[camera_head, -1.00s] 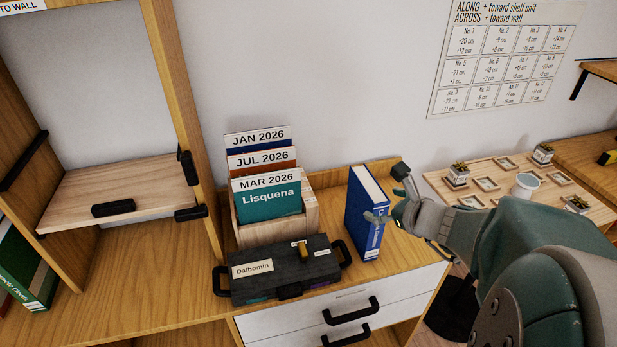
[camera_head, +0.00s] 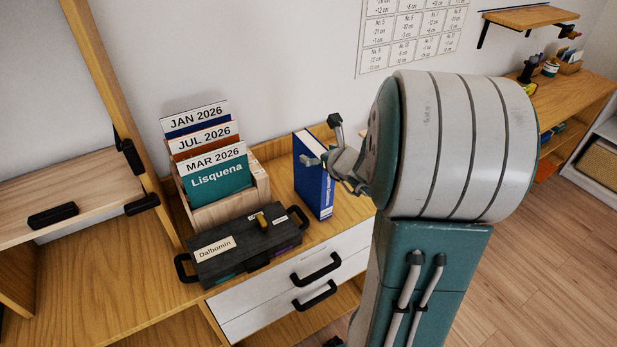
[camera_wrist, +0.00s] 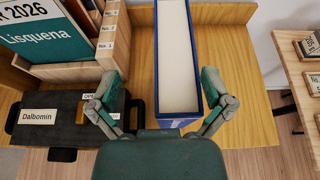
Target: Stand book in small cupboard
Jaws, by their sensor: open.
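A blue book (camera_head: 313,180) stands upright on the wooden top of the drawer unit, right of the file box. In the wrist view its white page edges (camera_wrist: 177,62) face the camera. My gripper (camera_head: 323,147) is open at the book's upper part. In the wrist view the fingers of my gripper (camera_wrist: 161,88) lie to either side of the book, with a gap on each side. An open cupboard unit (camera_head: 92,75) with a pale wooden flap or shelf (camera_head: 90,195) and black fittings stands at the left; I cannot tell if it is the small cupboard.
A wooden file box (camera_head: 232,212) with month-labelled folders and a dark case (camera_head: 247,246) labelled Dalbomin stand left of the book. White drawers (camera_head: 290,285) with black handles are below. A wall shelf (camera_head: 530,17) is at the right. Open floor (camera_head: 520,260) lies lower right.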

